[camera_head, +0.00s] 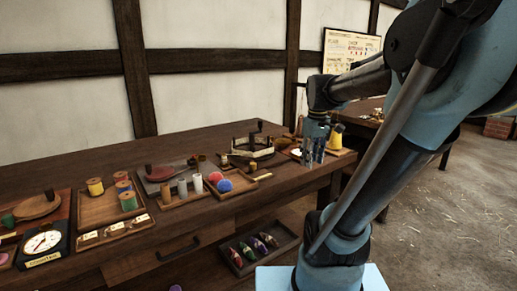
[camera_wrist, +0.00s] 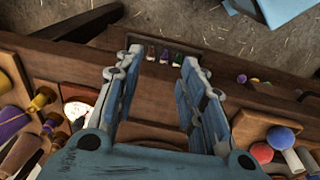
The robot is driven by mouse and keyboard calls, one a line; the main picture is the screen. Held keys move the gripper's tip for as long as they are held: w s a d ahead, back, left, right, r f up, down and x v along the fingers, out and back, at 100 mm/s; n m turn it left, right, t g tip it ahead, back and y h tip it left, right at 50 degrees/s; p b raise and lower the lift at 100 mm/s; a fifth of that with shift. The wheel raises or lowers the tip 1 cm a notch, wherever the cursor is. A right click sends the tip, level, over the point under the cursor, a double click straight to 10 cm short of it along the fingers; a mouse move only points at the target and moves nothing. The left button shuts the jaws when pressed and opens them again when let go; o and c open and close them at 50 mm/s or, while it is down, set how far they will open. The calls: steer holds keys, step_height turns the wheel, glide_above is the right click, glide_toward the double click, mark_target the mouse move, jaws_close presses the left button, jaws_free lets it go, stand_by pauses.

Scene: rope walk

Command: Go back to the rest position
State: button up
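My gripper (camera_head: 314,152) hangs from my bent arm above the right part of the dark wooden table (camera_head: 235,140), fingers pointing down. In the wrist view my gripper (camera_wrist: 160,58) has its two blue fingers well apart, with nothing between them. Beyond the fingertips lie the table's front edge and the low tray below it. In the head view, the yellow object (camera_head: 336,137) shows just behind the gripper's right side. The fingers' exact height above the table cannot be told.
A wooden tray (camera_head: 98,208) with thread spools and a dial (camera_head: 42,242) stand at left. A low tray (camera_head: 284,234) holds several coloured pieces. Floor (camera_head: 440,215) at right is open.

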steer(key=s+f+m+t, duration=0.1)
steer(key=s+f+m, duration=0.6)
steer(key=s+f, duration=0.6)
steer(key=shift+f, duration=0.5)
